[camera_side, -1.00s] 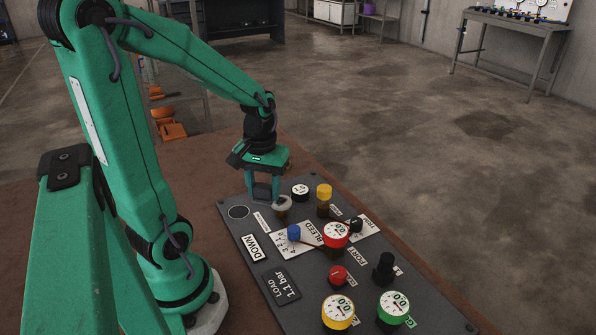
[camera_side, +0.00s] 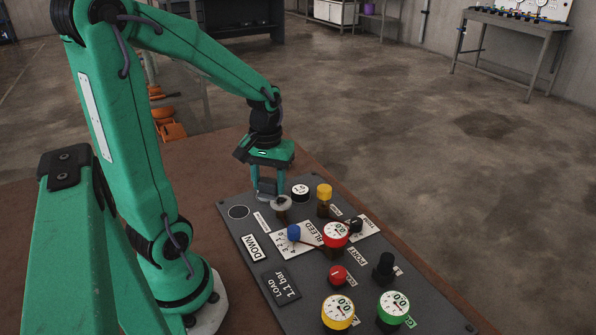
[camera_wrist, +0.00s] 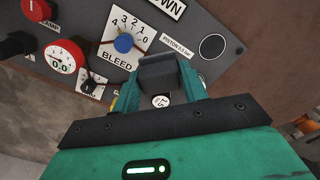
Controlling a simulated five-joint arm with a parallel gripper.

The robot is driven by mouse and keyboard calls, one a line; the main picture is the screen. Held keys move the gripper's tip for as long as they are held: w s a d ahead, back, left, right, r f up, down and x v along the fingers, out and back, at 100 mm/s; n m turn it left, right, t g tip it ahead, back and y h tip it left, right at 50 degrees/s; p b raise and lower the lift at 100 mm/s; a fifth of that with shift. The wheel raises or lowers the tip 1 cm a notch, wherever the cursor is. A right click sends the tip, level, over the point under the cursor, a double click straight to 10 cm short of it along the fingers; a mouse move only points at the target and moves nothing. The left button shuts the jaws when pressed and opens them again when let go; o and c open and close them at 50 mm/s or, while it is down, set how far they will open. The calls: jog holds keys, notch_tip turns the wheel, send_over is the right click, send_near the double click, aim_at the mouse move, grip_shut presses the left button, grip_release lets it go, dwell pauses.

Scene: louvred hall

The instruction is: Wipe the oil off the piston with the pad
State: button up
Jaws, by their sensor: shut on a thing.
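My gripper (camera_side: 268,190) is shut on a dark grey block-like pad (camera_wrist: 158,72), which sits between its fingers. In the side view the pad (camera_side: 266,186) is just behind and left of a short post with a pale round top (camera_side: 282,202), which looks like the piston. The pad and the post overlap in that view, so I cannot tell whether they touch. In the wrist view the pad and fingers hide the post; a label reading PISTON (camera_wrist: 177,47) shows beside them. I cannot make out any oil.
Brown bench top (camera_side: 210,190) is clear on the left.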

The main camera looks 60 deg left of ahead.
jog(key=w+a+r, duration=0.1)
jog(key=w+a, duration=0.2)
jog(key=w, duration=0.4)
jog(key=shift+w+a+r, duration=0.15)
jog(key=shift+a+r, duration=0.05)
jog(key=shift+r, duration=0.15)
jog(key=shift+f, duration=0.1)
send_over(289, 199)
notch_tip(289, 199, down, 6)
jog(key=shift+w+f, duration=0.15)
jog(key=shift+w, duration=0.15)
jog(key=shift+s+f, duration=0.15)
jog(key=shift+f, duration=0.65)
jog(key=shift+c, duration=0.4)
jog(key=shift+s, duration=2.7)
jog(key=shift+w, duration=2.6)
notch_tip(289, 199, up, 8)
jog(key=shift+w, duration=0.3)
